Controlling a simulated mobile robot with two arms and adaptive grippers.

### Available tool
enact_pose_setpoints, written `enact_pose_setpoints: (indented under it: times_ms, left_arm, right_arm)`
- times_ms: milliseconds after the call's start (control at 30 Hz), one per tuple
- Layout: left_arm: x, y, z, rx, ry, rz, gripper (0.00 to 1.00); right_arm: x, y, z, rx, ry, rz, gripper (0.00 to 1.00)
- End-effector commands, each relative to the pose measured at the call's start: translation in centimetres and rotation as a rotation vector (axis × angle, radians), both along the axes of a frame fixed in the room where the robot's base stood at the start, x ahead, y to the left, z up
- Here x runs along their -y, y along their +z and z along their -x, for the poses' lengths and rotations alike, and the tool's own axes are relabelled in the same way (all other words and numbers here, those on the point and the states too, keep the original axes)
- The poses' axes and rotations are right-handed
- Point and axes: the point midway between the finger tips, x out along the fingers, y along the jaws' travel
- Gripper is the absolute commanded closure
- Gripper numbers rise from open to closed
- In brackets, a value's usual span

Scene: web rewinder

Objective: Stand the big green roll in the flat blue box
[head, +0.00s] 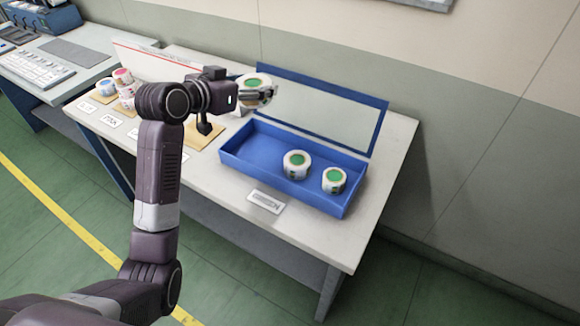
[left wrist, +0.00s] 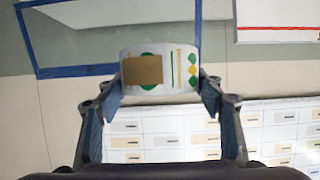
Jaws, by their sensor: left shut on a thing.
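The big green roll (head: 251,81), white with a green core, is held in the air by my left gripper (head: 262,97), above the back left corner of the flat blue box. In the left wrist view the roll (left wrist: 182,68) sits between the two fingers of the gripper (left wrist: 160,92), showing a brown patch and green and yellow print. The flat blue box (head: 254,150) is on the table, its framed lid panel raised at the back. Two green-cored rolls stand in its right part, one larger (head: 297,164) and one smaller (head: 334,180). My right gripper is not in view.
The left part of the box floor is bare. A white label card (head: 265,201) lies in front of the box. Small rolls (head: 124,88) and more cards stand at the table's left. A low white sign panel (head: 150,62) stands along the back.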

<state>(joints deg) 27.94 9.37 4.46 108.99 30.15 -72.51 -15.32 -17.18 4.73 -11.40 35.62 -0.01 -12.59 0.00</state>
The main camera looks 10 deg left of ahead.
Motion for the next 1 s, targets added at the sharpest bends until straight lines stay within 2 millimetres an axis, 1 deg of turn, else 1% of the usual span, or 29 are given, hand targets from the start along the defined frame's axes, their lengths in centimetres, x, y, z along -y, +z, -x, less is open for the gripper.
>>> enact_pose_setpoints:
  times_ms: [33,167,200,400,500,600,767,900,1000]
  left_arm:
    - [0.1,-1.1,0.1,-0.006,-0.001,0.003,0.69]
    - [0.1,-4.4,0.1,-0.009,0.000,0.006,0.69]
    - [0.1,-5.5,0.1,-0.009,0.000,0.005,0.69]
    - [0.0,-10.8,0.1,-0.007,0.001,0.005,0.69]
    - [0.0,-12.9,0.0,-0.004,0.002,0.003,0.69]
    - [0.0,-14.3,0.0,-0.002,0.002,0.003,0.69]
    - [-0.1,-15.5,0.0,-0.002,0.002,0.002,0.69]
    - [0.0,-17.8,0.0,-0.004,0.002,0.003,0.69]
    - [-0.1,-18.9,0.0,-0.002,0.003,0.004,0.69]
  right_arm:
    - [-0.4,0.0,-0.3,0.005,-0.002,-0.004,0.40]
    - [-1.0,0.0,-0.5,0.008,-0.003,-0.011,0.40]
    - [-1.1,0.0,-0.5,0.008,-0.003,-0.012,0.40]
    - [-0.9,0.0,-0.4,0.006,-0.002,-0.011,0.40]
    - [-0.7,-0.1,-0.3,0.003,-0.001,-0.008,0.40]
    - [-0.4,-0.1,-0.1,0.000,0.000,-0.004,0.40]
    - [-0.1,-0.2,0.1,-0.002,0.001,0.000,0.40]
    - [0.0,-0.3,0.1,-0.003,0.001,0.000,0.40]
    - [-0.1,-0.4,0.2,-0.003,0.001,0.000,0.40]
